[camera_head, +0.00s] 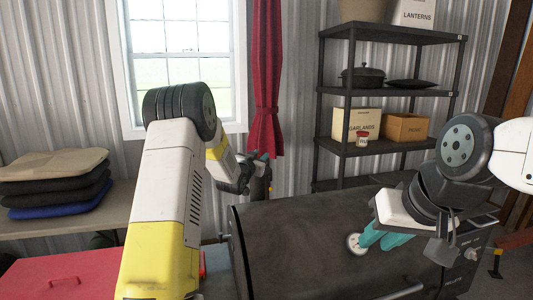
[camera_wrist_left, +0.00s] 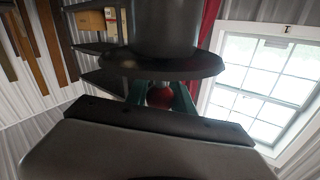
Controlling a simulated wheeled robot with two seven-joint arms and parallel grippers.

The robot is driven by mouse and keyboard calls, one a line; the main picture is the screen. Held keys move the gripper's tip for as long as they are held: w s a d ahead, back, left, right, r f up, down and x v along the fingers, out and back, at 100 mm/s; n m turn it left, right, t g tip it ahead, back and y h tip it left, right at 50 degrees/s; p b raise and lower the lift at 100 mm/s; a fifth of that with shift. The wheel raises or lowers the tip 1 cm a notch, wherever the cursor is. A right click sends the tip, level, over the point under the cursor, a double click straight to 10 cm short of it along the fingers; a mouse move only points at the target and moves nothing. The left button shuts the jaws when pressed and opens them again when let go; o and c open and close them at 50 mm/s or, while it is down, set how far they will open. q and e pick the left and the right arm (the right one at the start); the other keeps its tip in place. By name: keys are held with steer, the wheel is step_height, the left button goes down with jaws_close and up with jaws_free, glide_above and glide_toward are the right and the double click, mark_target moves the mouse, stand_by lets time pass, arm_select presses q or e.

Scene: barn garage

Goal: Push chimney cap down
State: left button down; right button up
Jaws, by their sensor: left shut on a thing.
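The chimney (camera_head: 261,186) is a dark upright cylinder behind the grill, mostly hidden by my left gripper (camera_head: 258,160) in the head view. In the left wrist view the chimney (camera_wrist_left: 165,28) appears inverted, with the wide dark disc of the chimney cap (camera_wrist_left: 150,66) across its end. My left gripper's teal fingers (camera_wrist_left: 163,97) are shut on a red knob (camera_wrist_left: 160,96) beside the disc. Any gap between cap and chimney is not clear. My right gripper (camera_head: 378,238) is over the grill lid, its teal fingers close together; their opening is unclear.
The dark grill (camera_head: 300,250) fills the lower middle, with a round gauge (camera_head: 356,244) and a front handle (camera_head: 402,291). A black shelf rack (camera_head: 390,92) stands behind at right. A red curtain (camera_head: 266,80) hangs behind the chimney. A bench (camera_head: 75,222) with folded cloths is at left.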

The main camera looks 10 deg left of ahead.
arm_select(q)
steer(key=c, duration=1.1)
jaws_free()
steer(key=shift+f, duration=0.4)
steer(key=shift+r, duration=0.1)
steer(key=shift+s, duration=0.1)
steer(key=s, duration=0.2)
steer(key=s+a, duration=0.1)
steer(key=s, duration=0.4)
steer(key=shift+s+a, duration=0.25)
steer(key=shift+s, duration=0.05)
steer(key=s+r+n+g+y, duration=0.1)
steer(key=s+r+g, duration=0.2)
steer(key=s, duration=0.4)
steer(key=s+r+n+g+y, duration=0.1)
steer(key=s+r+n+g, duration=0.15)
steer(key=s, duration=0.55)
steer(key=s+d+f+g, duration=0.1)
steer(key=s+g, duration=0.2)
steer(key=s, duration=1.1)
steer(key=s+d+f+g, duration=0.1)
steer(key=s+g, duration=0.2)
steer(key=s, duration=1.1)
steer(key=shift+d+f+h, duration=0.15)
steer(key=shift+d+h, duration=0.15)
steer(key=shift+h, duration=0.1)
